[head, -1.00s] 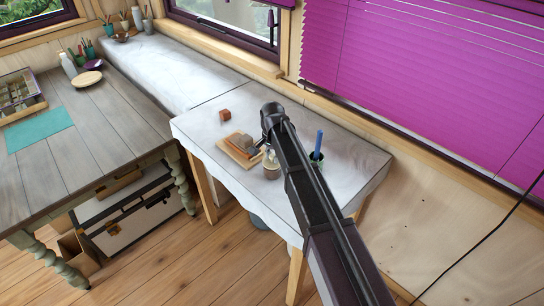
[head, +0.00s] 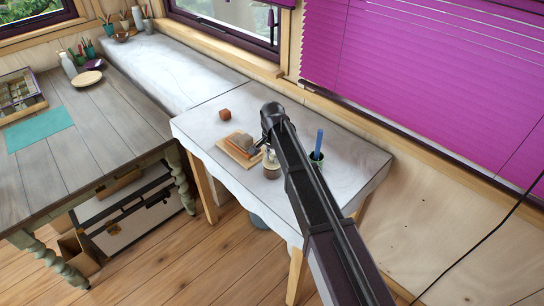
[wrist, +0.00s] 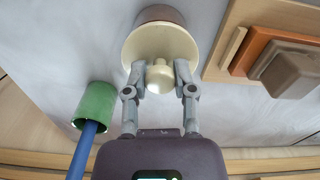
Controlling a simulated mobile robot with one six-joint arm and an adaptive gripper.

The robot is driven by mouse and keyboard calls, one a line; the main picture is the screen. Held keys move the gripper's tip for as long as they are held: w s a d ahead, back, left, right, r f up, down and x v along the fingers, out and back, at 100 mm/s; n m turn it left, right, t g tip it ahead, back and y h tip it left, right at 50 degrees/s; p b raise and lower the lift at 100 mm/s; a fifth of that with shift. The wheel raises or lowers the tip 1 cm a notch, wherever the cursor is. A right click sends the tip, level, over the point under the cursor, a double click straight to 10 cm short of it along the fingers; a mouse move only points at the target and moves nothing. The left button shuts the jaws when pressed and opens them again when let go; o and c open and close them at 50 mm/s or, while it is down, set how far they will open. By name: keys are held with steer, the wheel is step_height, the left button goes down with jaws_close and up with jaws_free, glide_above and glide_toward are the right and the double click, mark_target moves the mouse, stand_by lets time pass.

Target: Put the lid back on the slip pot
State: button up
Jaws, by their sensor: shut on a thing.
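The lid (wrist: 150,47) is a cream disc with a round knob (wrist: 158,78). In the wrist view my gripper (wrist: 160,80) is shut on the knob, one finger on each side. The slip pot (wrist: 160,14) shows as a brown rim and body just beyond the lid, which covers much of it. I cannot tell whether the lid touches the pot's rim. In the head view the brown slip pot (head: 272,173) stands on the white-covered table, with my wrist above it and partly hiding the lid.
A wooden board (head: 236,154) with an orange and grey block lies left of the pot. A green cup (head: 317,160) with a blue-handled tool (head: 319,140) stands to its right. The table's right end is clear.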

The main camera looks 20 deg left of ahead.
steer(key=shift+f+b, duration=0.5)
steer(key=shift+f, duration=0.05)
stand_by(1.5)
steer(key=o, duration=0.9)
steer(key=o, duration=0.4)
steer(key=shift+r, duration=0.2)
steer(key=shift+r+p, duration=3.35)
steer(key=shift+p, duration=0.15)
